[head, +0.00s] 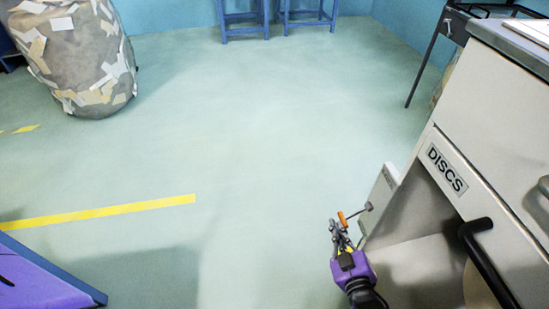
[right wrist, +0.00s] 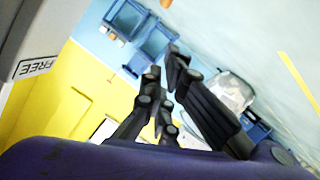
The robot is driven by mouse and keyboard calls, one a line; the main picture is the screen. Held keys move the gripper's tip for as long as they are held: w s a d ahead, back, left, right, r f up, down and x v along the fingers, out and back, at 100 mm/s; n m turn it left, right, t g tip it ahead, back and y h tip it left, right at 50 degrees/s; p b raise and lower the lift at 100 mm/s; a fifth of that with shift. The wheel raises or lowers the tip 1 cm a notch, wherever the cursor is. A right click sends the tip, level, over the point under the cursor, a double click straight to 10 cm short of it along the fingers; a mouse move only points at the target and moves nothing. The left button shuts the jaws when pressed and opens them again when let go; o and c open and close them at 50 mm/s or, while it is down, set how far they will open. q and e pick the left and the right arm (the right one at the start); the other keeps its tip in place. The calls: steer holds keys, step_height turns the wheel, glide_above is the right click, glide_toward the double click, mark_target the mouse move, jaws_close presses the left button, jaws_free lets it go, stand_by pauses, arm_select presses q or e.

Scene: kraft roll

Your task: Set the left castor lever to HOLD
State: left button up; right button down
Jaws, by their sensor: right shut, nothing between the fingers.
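A small lever with an orange grip (head: 342,219) sticks out to the left from a pale plate (head: 382,193) low on the cabinet's side. My right gripper (head: 336,229) is beside the orange grip in the head view; I cannot tell whether they touch. Its dark fingers also show in the right wrist view (right wrist: 165,88), shut and empty. A FREE label (right wrist: 36,67) is on a grey panel at the left of the right wrist view. No HOLD marking is readable, and the lever cannot be made out in that view. My left gripper is out of view.
A cabinet (head: 495,110) marked DISCS, with a black handle (head: 485,255), stands at right. A bulky sack (head: 75,50) stands at back left, and blue stools (head: 300,18) at the back. A purple blue-edged surface (head: 40,280) is at lower left. The middle floor is clear.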

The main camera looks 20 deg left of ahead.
steer(key=shift+p+v, duration=0.45)
steer(key=shift+v, duration=1.6)
steer(key=shift+a, duration=0.1)
